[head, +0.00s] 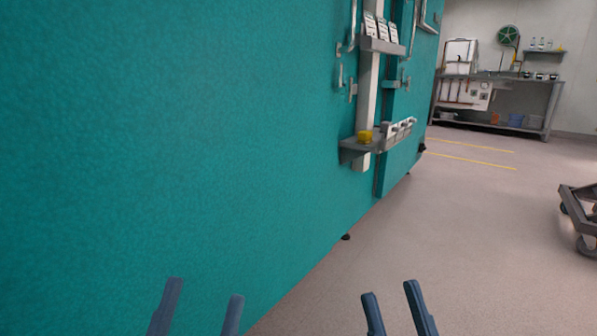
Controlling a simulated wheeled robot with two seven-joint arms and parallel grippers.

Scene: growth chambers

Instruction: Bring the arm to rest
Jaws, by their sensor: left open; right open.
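My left gripper (204,290) shows at the bottom edge of the head view, left of centre. Its two blue-grey fingers are apart with nothing between them. My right gripper (390,290) is at the bottom edge, right of centre. Its two fingers are also apart and empty. Both point up into the picture, and neither is seen to hold anything. The rest of both arms is out of view.
A large teal chamber wall (170,150) fills the left. On it, a grey shelf (352,152) carries a yellow item (364,137). A wheeled cart (580,215) stands at the right edge. A bench (550,100) is far back. The floor (450,250) between is clear.

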